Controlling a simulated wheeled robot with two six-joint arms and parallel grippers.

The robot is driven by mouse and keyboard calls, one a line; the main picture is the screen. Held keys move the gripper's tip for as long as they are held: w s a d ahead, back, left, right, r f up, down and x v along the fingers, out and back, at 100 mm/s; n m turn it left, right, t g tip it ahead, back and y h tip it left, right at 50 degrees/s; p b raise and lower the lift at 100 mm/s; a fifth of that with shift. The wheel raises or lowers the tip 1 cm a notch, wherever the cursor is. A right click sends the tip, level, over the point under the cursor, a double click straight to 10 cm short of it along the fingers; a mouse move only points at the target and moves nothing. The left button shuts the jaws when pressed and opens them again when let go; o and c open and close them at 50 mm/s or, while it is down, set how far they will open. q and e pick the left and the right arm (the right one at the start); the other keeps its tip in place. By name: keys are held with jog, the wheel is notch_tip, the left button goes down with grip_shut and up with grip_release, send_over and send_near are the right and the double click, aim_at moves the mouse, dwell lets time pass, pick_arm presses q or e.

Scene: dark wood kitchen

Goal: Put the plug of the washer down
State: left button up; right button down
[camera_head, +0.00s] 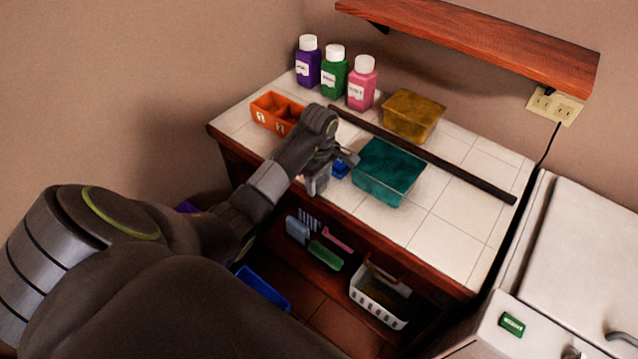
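The white washer (582,240) stands at the right edge. A wall outlet (553,105) is above the counter's right end. A small dark shape at its upper left may be a plug, but it is too small to be sure. A black cord (548,145) runs from the outlet's lower edge down behind the washer. My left gripper (333,172) is over the tiled counter's front edge, far left of the outlet. A small blue object (341,169) is right at its fingers. I cannot tell whether they grip it. My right gripper is out of view.
The tiled counter (455,225) bears a teal box (388,171), a yellow box (412,115), an orange container (277,113), several bottles (334,75) and a long dark bar (430,158). A wooden shelf (480,38) overhangs the back. Brushes and a white basket (378,300) sit below.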

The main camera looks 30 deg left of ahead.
pick_arm(q)
jog(key=c, duration=0.8)
jog(key=shift+r, duration=0.1)
